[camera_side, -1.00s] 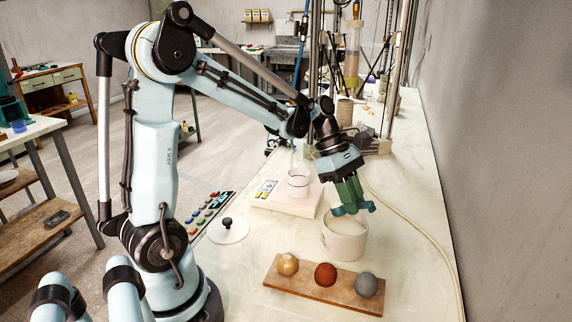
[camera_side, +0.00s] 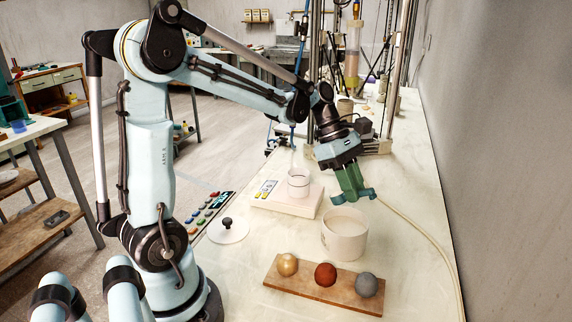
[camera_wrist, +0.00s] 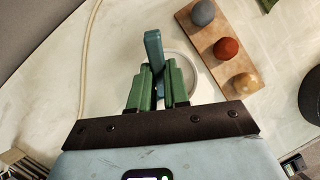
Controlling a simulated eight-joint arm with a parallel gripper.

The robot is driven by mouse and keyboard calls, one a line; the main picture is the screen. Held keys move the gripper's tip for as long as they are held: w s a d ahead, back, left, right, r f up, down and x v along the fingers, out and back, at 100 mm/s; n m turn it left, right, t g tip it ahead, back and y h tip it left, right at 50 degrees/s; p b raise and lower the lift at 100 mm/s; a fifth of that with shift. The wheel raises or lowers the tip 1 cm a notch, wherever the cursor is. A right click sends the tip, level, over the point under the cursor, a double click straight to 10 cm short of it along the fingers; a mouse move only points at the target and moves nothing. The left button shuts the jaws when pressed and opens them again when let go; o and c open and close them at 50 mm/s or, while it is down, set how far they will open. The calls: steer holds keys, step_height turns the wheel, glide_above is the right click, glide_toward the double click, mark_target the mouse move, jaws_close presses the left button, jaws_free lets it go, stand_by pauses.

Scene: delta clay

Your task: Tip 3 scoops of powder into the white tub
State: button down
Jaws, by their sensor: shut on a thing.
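The white tub (camera_side: 344,240) stands on the bench behind the wooden board. Pale material shows inside it, but its level is unclear. My gripper (camera_side: 351,190) is shut on a blue-green scoop-like tool (camera_side: 367,195) and holds it above the tub's rim, clear of it. In the wrist view the blue tool (camera_wrist: 154,48) stands out between the green fingers of my gripper (camera_wrist: 155,90). The tub (camera_wrist: 206,86) is partly hidden behind the fingers there. I cannot see whether the tool carries powder.
A wooden board (camera_side: 301,287) with a yellowish, a red and a grey ball lies in front of the tub. A clear beaker (camera_side: 298,183) stands on a pale scale (camera_side: 284,202) to the left. A round knobbed lid (camera_side: 228,231) lies nearby. A hose (camera_side: 418,230) runs along the right.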

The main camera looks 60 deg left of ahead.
steer(key=a+r+n+t+y, duration=0.1)
steer(key=a+n, duration=0.4)
steer(key=a, duration=1.2)
steer(key=shift+r+t+y, duration=0.3)
steer(key=shift+r+y, duration=0.2)
steer(key=shift+r, duration=0.35)
steer(key=shift+w, duration=0.1)
steer(key=s+n+t, duration=0.1)
steer(key=n+t, duration=0.1)
steer(key=t, duration=0.1)
steer(key=s+a+r+n+t, duration=0.1)
steer(key=n+t, duration=0.1)
steer(key=t, duration=0.2)
steer(key=s+a+r+n+t, duration=0.1)
steer(key=n+t, duration=0.1)
steer(key=t, duration=0.1)
steer(key=shift+a, duration=0.2)
